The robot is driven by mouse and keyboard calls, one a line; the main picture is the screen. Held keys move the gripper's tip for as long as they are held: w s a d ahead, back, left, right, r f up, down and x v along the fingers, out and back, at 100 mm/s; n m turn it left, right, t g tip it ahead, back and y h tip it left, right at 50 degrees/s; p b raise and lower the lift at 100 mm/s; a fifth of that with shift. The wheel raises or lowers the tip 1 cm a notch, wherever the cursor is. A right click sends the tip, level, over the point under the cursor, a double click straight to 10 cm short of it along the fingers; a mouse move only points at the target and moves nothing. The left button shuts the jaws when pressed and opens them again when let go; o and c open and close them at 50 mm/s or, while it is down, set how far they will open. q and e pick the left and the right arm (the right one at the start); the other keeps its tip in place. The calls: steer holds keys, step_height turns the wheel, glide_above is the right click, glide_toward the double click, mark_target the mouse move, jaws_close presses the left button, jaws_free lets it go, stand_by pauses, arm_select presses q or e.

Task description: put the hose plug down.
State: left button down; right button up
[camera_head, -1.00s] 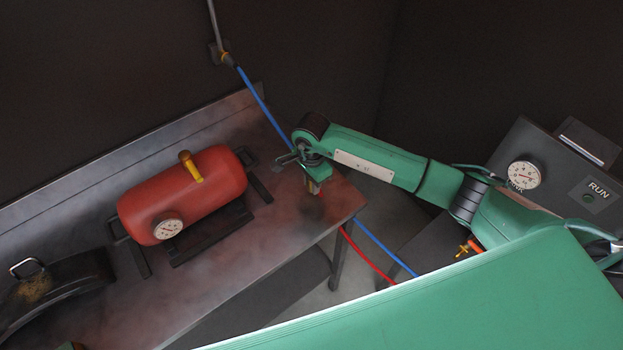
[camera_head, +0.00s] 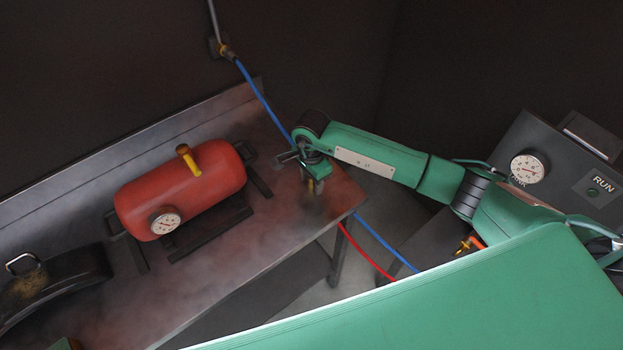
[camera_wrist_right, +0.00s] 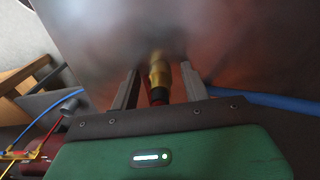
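The hose plug (camera_wrist_right: 159,76), a small brass-coloured fitting with a dark red end, is between the two fingers of my right gripper (camera_wrist_right: 160,78) in the right wrist view. Gaps show on both sides of the plug, so the gripper is open around it. In the head view my right gripper (camera_head: 312,186) points down over the right end of the metal bench (camera_head: 255,245). The plug is small there and partly hidden by the gripper. Its far end seems to meet the bench, but blur hides the exact contact.
A red tank (camera_head: 185,190) with a gauge lies left of the gripper. A dark curved part (camera_head: 60,285) is farther left. A blue hose (camera_head: 262,105) runs from the wall behind the gripper. A grey RUN panel (camera_head: 560,165) stands right. Bare bench lies between tank and gripper.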

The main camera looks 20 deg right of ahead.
steer(key=shift+r+p, duration=0.35)
steer(key=shift+p, duration=0.05)
steer(key=shift+r+p, duration=0.35)
steer(key=shift+p, duration=0.05)
step_height(320, 180, up, 11)
steer(key=b, duration=0.4)
steer(key=shift+f+b, duration=0.2)
steer(key=shift+b, duration=0.2)
steer(key=shift+r, duration=0.6)
